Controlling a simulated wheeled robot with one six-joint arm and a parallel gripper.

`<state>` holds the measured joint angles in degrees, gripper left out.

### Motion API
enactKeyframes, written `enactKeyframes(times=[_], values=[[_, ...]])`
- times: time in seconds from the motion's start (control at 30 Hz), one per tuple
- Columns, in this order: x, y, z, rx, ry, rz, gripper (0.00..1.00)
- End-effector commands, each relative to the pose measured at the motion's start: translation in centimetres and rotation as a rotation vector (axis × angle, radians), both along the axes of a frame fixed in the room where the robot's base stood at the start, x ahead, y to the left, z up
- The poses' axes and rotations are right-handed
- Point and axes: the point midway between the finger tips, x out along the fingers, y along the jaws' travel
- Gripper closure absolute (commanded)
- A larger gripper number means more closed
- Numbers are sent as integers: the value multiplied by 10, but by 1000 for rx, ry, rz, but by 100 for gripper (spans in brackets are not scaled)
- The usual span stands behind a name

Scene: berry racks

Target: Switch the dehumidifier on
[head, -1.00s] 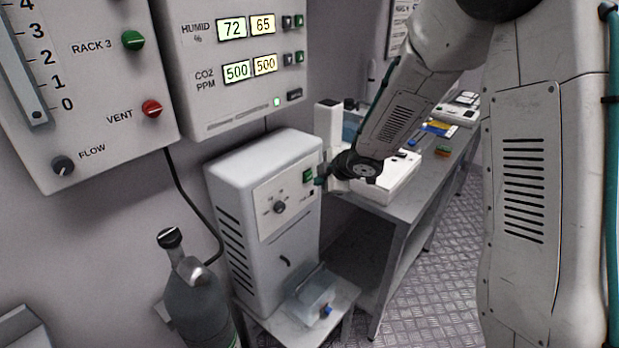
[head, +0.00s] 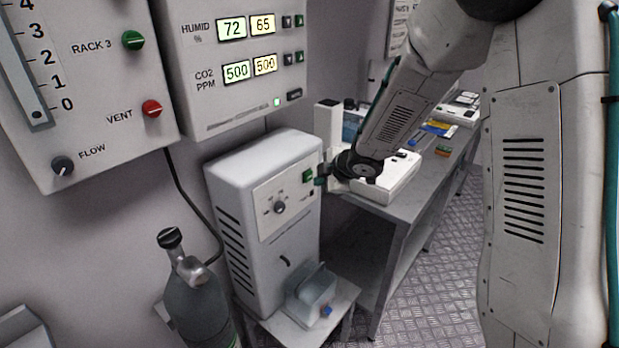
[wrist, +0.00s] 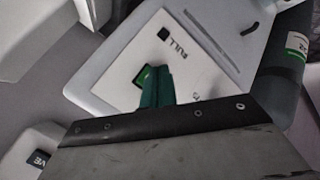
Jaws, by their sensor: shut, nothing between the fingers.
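The dehumidifier (head: 238,168) is a pale grey box with side vents and a white front panel. Its green rocker switch (head: 307,176) is at the panel's upper right and also shows in the wrist view (wrist: 142,77). A dark dial (head: 279,207) is left of it. My gripper (head: 320,181) is shut and empty, just right of the switch in the head view. In the wrist view its teal fingers (wrist: 158,88) overlap part of the switch. I cannot tell whether they touch it. A black window marked FULL (wrist: 163,34) is beside the switch.
A clear tank (head: 316,290) sits low at the dehumidifier's front on a small stand. A gas cylinder (head: 195,305) is at its left. A control box with humidity readouts (head: 231,28) hangs above. A metal bench (head: 400,206) is to the right.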

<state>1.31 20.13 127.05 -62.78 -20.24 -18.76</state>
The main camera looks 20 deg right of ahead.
Motion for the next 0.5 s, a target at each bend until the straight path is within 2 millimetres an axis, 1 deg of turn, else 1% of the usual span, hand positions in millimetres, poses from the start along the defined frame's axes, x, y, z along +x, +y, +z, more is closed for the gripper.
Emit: enactKeyframes(times=[0.5], values=[[7, 5, 0, 0, 0, 0, 100]])
